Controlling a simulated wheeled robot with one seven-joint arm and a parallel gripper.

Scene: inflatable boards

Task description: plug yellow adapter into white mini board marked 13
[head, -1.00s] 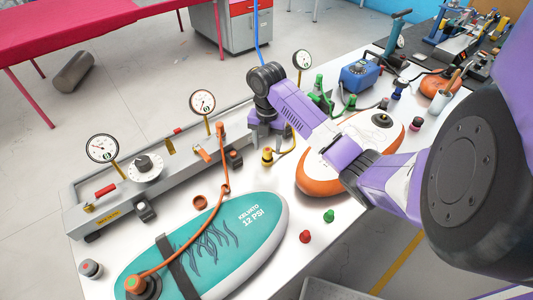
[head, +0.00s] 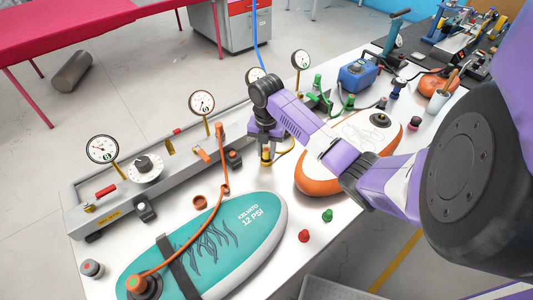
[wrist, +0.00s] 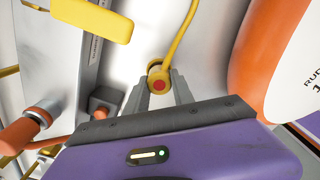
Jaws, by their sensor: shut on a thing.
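The yellow adapter (head: 266,157) is on the white table beside the gauge rail, with a yellow hose running from it. In the wrist view the adapter (wrist: 158,72) shows a red round end and sits between my fingertips. My gripper (head: 265,148) points down over it, shut on it; the fingers also show in the wrist view (wrist: 161,88). A white board with an orange edge (head: 318,186) lies right of my gripper, partly hidden by my arm. In the wrist view its edge (wrist: 250,70) is close by, with only part of its lettering readable.
The gauge rail (head: 110,205) runs along the left, with upright gauges and an orange hose. A teal board (head: 225,235) lies in front. Small red (head: 304,236) and green (head: 327,215) caps stand on the table near its front edge.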

